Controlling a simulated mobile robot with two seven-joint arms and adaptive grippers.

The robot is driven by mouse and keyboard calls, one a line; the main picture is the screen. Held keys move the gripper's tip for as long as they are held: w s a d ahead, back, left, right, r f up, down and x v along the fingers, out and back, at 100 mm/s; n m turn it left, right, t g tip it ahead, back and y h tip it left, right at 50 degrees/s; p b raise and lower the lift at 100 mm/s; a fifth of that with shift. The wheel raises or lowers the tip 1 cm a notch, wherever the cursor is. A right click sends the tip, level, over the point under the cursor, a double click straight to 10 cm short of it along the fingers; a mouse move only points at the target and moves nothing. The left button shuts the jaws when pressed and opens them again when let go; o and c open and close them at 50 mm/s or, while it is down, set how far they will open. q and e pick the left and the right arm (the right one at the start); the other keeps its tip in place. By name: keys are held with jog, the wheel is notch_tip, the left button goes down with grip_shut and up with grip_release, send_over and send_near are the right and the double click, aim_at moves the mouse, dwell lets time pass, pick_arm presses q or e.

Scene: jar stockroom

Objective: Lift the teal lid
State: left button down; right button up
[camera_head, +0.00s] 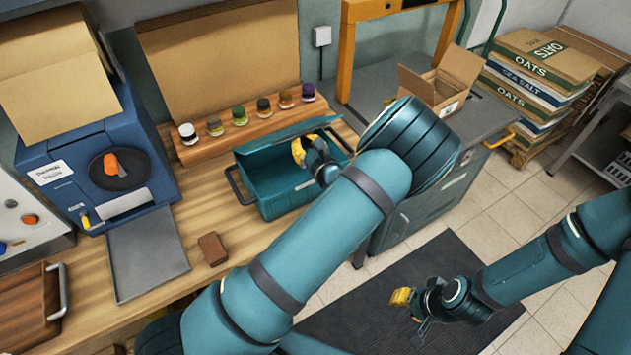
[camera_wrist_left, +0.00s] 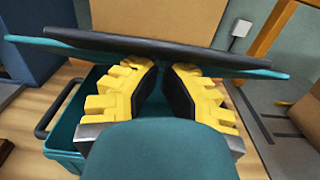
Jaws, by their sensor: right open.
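The teal lid (camera_head: 268,149) is raised and tilted above the teal box (camera_head: 265,196), whose inside partly shows. In the left wrist view the lid (camera_wrist_left: 60,41) runs across almost edge-on, with a dark band along it. My left gripper (camera_head: 299,151) is over the box at the lid. Its yellow fingers (camera_wrist_left: 160,68) lean together at the tips, right at the lid's lower edge; whether they pinch it cannot be told. My right gripper (camera_head: 408,305) is open and empty, low over the dark floor mat, away from the box.
Several small jars (camera_head: 239,116) stand on a wooden rack (camera_head: 205,147) behind the box. A brown block (camera_head: 212,248) lies on the wooden bench left of it. A blue machine (camera_head: 95,180) stands further left. An open carton (camera_head: 440,88) sits on the grey cabinet at right.

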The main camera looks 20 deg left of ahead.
pick_arm(q)
jog(key=shift+w+a+r+p, duration=0.35)
jog(key=shift+w+a+r, duration=0.3)
jog(key=shift+a, duration=0.2)
jog(key=shift+w+a+r+p, duration=0.35)
jog(key=shift+w+a+r, duration=0.25)
jog(key=shift+a, duration=0.2)
jog(key=shift+w, duration=0.1)
jog(key=shift+w+a+r, duration=0.3)
jog(key=shift+w+a, duration=0.35)
jog(key=shift+a, duration=0.25)
jog(key=shift+w+a+r, duration=0.3)
jog(key=shift+w+a, duration=0.35)
jog(key=shift+a, duration=0.25)
jog(key=shift+b+x, duration=0.3)
jog(key=shift+x, duration=1.85)
jog(key=shift+r, duration=0.1)
